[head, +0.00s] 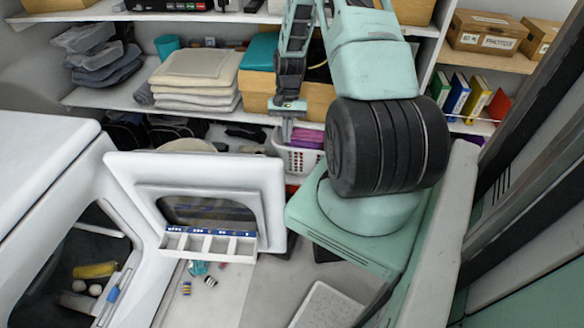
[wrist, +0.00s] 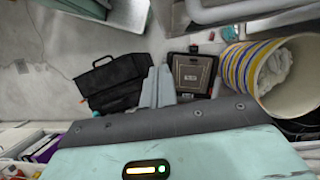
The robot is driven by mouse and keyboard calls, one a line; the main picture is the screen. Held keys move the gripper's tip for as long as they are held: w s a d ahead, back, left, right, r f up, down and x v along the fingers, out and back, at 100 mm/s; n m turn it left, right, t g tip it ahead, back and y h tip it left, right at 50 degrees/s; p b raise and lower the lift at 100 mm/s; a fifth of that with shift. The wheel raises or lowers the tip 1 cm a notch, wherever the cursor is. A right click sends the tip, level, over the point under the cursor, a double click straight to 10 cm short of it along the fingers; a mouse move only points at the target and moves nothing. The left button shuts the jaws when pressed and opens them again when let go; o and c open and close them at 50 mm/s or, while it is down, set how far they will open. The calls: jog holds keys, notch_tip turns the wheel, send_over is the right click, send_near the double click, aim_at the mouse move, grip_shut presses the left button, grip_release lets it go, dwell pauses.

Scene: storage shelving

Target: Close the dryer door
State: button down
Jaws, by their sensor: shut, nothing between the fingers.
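The white dryer (head: 50,160) stands at the left in the head view. Its door (head: 195,172) is swung wide open to the right, with a dark window and a small compartment tray on its face. The dryer opening shows a yellow item and small white balls inside. My gripper (head: 287,133) points down beyond the door's upper right corner, in front of the shelving, and looks apart from the door. In the wrist view my gripper's fingers (wrist: 160,86) are together and empty. A white edge at the wrist view's top right may be the door; I cannot tell.
Shelving with folded towels (head: 195,75) and boxes lines the back. A white basket (head: 298,158) stands behind my gripper. A striped bin (wrist: 268,75), a black bag (wrist: 113,82) and a dark device (wrist: 191,72) are near the fingers. Small items lie on the floor before the door.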

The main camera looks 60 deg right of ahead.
jog(key=s+a+f+p, duration=0.3)
jog(key=a+f, duration=0.3)
jog(key=f, duration=0.3)
jog(key=shift+s+a+p, duration=0.3)
jog(key=shift+a+p, duration=0.05)
jog(key=shift+p, duration=0.35)
